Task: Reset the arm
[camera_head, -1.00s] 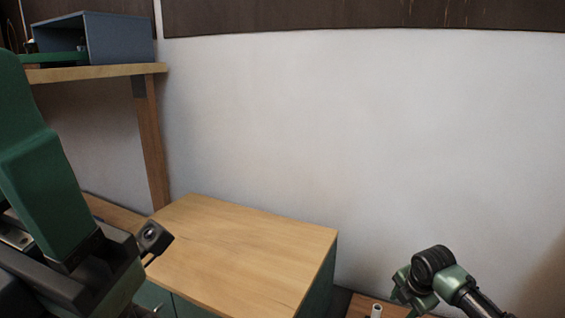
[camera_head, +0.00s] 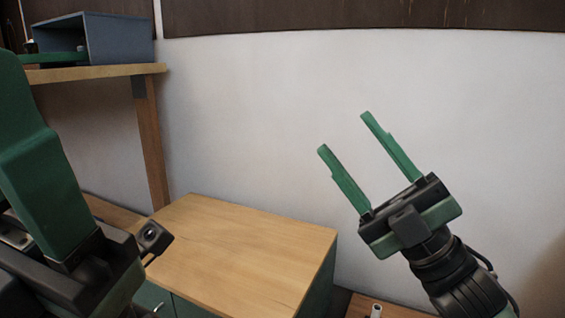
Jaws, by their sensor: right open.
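My right gripper (camera_head: 345,132) is raised at the right of the head view. Its two green fingers are spread wide and point up and to the left, with nothing between them. It shows in front of the white wall, to the upper right of the wooden cabinet top. My left arm (camera_head: 40,165) fills the left edge as a large green and black shape close to the camera.
A cabinet with a wooden top (camera_head: 235,250) and green sides stands at the lower middle, its top bare. A wooden shelf (camera_head: 100,72) with a blue-grey open box (camera_head: 120,40) is at the upper left. A white cylinder (camera_head: 376,310) stands at the bottom right.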

